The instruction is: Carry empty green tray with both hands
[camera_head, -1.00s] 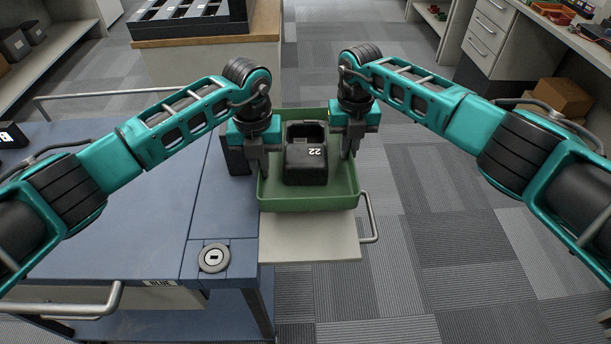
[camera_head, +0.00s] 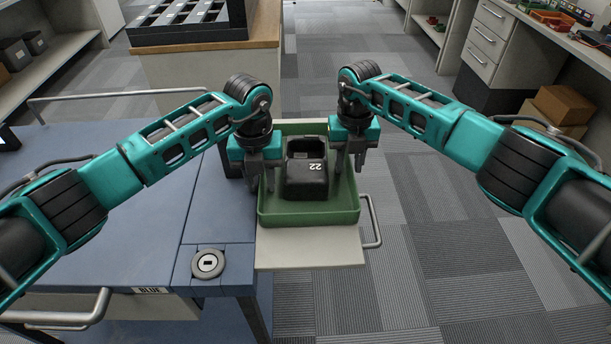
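The green tray (camera_head: 310,218) is in the middle of the head view, over a pale pull-out shelf at the right side of the blue cart. It is not empty: a black box marked 22 (camera_head: 306,184) stands in it. My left gripper (camera_head: 262,180) is at the tray's left wall, its fingers apart with the wall seemingly between them. My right gripper (camera_head: 348,163) is at the right wall, its fingers also apart. Whether any finger touches the wall is hard to tell.
The blue cart top (camera_head: 120,225) lies to the left, with a round lock fitting (camera_head: 208,264). The pale shelf (camera_head: 310,248) has a metal handle (camera_head: 373,225) on its right. A wooden-topped counter with a black rack (camera_head: 190,22) stands ahead. Open carpet lies to the right.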

